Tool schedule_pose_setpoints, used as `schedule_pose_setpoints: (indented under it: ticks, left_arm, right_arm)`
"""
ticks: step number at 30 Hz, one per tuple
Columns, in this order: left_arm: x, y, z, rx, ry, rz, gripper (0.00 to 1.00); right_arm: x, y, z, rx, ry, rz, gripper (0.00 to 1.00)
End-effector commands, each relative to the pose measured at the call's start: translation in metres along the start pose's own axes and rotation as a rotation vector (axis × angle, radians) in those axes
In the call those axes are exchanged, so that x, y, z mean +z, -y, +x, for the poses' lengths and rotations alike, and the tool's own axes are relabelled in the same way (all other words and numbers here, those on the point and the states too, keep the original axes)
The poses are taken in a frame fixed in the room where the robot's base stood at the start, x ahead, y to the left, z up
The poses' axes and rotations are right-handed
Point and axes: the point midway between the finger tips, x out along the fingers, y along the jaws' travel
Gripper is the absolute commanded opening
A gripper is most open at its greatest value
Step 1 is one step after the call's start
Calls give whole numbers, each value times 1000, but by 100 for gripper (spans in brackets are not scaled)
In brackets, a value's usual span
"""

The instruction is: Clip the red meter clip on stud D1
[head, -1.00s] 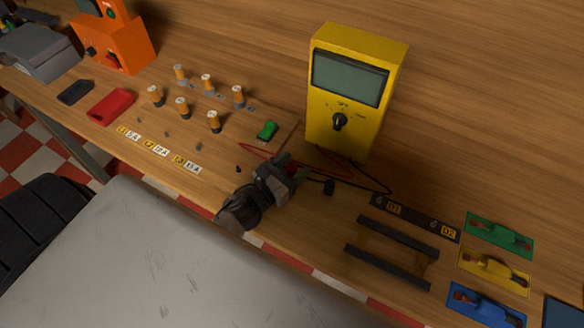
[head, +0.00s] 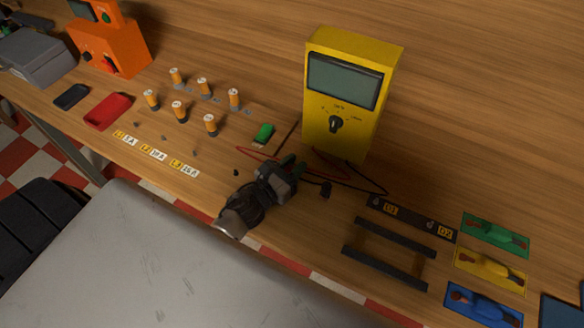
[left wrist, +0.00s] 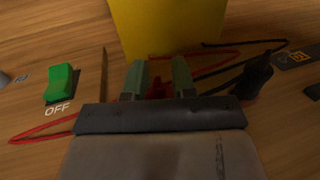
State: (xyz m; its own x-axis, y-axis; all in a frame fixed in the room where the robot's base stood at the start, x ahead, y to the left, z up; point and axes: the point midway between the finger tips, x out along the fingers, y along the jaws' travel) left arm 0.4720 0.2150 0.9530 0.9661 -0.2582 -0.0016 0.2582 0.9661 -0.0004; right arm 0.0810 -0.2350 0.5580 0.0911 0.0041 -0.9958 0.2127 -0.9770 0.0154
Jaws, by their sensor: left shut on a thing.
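My left gripper (head: 292,168) is low over the bench in front of the yellow meter (head: 345,95). In the left wrist view its fingers (left wrist: 160,82) are shut on the red meter clip (left wrist: 158,88), which shows only as a small red piece between them. In the head view the fingers hide the clip. The black strip (head: 411,217) with labels D1 (head: 390,210) and D2 (head: 445,231) lies to the right. Stud D1 (head: 376,202) is at its left end, apart from the gripper. My right gripper is not in view.
The black meter clip (head: 326,190) stands on the bench just right of the gripper, its lead (head: 372,186) curving nearby. A red lead (head: 255,152) loops left. A green switch (head: 263,133) is behind left. A dark rack (head: 388,252) and coloured plates (head: 495,235) lie right.

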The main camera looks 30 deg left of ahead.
Motion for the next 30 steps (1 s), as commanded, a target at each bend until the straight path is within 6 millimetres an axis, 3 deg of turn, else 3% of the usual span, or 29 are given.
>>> schedule_pose_setpoints:
  ticks: [5,10,21,30]
  left_arm:
    - [13,0,0,-3,3,5,3]
    - [44,0,0,-7,5,9,3]
    - [92,84,13,-4,6,-1,3]
    - [109,114,17,-1,3,0,3]
  right_arm:
    - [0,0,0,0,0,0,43]
    - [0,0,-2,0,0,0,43]
    - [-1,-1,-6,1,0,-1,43]
    - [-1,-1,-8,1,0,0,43]
